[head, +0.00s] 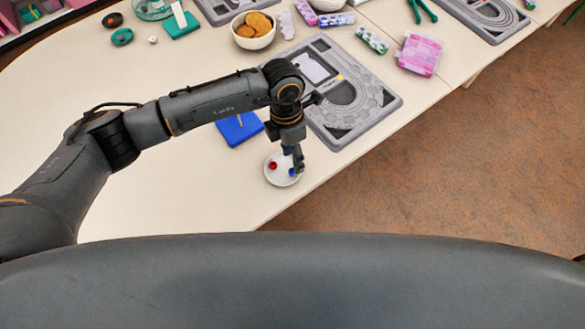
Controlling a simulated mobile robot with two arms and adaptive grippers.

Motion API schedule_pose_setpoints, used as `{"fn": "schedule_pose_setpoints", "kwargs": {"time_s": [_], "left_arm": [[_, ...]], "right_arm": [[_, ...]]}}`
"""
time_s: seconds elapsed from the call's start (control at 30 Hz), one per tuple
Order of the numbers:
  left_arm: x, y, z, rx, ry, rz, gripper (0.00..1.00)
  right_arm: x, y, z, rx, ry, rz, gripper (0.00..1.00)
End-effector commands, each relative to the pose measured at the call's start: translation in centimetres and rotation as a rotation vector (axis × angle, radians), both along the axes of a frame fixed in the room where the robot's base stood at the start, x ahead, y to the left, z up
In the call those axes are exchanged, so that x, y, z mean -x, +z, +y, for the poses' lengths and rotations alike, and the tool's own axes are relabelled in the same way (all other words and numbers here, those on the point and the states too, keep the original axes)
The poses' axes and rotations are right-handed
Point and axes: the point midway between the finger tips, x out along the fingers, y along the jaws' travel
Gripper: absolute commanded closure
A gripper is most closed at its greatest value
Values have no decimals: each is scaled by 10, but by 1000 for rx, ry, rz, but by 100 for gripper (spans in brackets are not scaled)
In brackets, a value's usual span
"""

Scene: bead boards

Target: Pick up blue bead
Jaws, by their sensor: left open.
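A small blue bead (292,172) lies at the right side of a round white dish (282,181) near the table's front edge. A red bead (273,165) lies at the left side of the same dish. My left gripper (297,168) points down over the dish's right side, its fingertips right at the blue bead and partly hiding it. The gripper is open. I cannot tell whether a finger touches the bead. My right gripper is not in view.
A grey bead board (385,101) lies just behind the dish, and a blue mat (238,129) is to its left. A bowl of cookies (254,29) and a pink patterned box (420,54) stand farther back.

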Motion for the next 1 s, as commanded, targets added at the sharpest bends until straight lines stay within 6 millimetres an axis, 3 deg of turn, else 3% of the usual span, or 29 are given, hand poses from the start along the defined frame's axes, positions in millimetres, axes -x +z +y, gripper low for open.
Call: {"fn": "schedule_pose_setpoints", "kwargs": {"time_s": [0.2, 0.33, 0.63, 0.7, 0.83, 1.0], "left_arm": [[2, -29, 2, -2, 0, 4, 53], [4, -45, 0, 0, 0, 2, 53], [5, -50, 0, 0, -1, 1, 53], [5, -50, 1, -1, -1, 0, 67], [4, -51, 1, -2, 0, 0, 81], [4, -52, 2, -5, 0, 0, 84]], "right_arm": [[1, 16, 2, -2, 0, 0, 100], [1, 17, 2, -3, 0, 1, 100], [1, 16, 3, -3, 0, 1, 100], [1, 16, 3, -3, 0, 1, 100], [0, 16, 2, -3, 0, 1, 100], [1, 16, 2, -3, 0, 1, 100]]}}
